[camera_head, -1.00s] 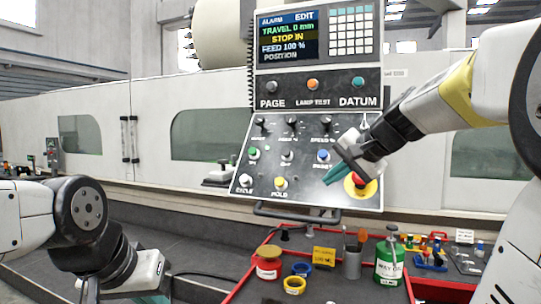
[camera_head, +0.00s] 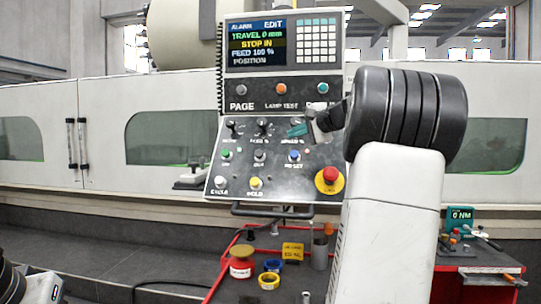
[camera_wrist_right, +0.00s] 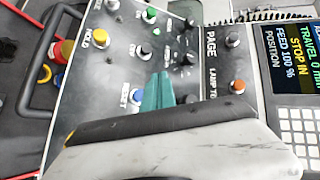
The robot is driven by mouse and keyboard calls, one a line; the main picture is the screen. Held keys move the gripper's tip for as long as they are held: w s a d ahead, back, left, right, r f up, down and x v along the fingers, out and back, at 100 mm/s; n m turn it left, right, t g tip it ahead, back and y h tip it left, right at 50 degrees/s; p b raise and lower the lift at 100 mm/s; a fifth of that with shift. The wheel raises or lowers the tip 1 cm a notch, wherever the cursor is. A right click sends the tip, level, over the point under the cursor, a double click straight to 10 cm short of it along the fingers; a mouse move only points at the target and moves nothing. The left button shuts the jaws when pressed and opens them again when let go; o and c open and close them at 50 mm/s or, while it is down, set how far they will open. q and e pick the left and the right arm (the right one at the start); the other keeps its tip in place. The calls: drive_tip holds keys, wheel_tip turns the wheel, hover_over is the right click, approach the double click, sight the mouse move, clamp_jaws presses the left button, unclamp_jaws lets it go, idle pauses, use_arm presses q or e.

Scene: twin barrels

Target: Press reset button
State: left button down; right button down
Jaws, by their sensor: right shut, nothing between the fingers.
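The blue reset button (camera_head: 294,155) is on the lower face of the control panel, with a label below it. It also shows in the right wrist view (camera_wrist_right: 135,96). My right gripper (camera_head: 298,130) is shut and empty, its teal fingertips just above the button in the head view. In the right wrist view the teal fingers (camera_wrist_right: 158,92) are just right of the button and do not cover it. I cannot tell whether they touch the panel. Of my left arm only a wrist part shows at the lower left corner of the head view; its fingers are out of frame.
A red emergency stop (camera_head: 330,175) on a yellow base is at the panel's lower right. Yellow (camera_head: 256,183), white (camera_head: 221,182) and green (camera_head: 226,154) buttons are close by, with black knobs (camera_head: 262,126) above. A handle bar (camera_head: 270,211) runs below. A red-edged tray holds pots.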

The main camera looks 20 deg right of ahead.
drive_tip(key=w+d+f, duration=0.3)
drive_tip(key=w+f, duration=0.2)
drive_tip(key=shift+w+d+f, duration=0.15)
drive_tip(key=shift+w+d, duration=0.2)
drive_tip(key=shift+w+f, duration=0.1)
idle(2.0)
drive_tip(key=shift+w+d+f, duration=0.15)
drive_tip(key=shift+w, duration=0.05)
drive_tip(key=shift+w+d+f, duration=0.2)
drive_tip(key=shift+w+f, duration=0.1)
idle(0.9)
idle(0.3)
drive_tip(key=shift+s+a+r, duration=0.35)
drive_tip(key=shift+s+r, duration=0.2)
drive_tip(key=shift+s, duration=0.05)
drive_tip(key=shift+r, duration=0.1)
drive_tip(key=shift+s+a+r, duration=0.55)
drive_tip(key=shift+s+r, duration=0.2)
drive_tip(key=shift+s, duration=0.1)
drive_tip(key=shift+s+a+r, duration=0.5)
drive_tip(key=shift+s+r, duration=0.2)
drive_tip(key=shift+s, duration=0.15)
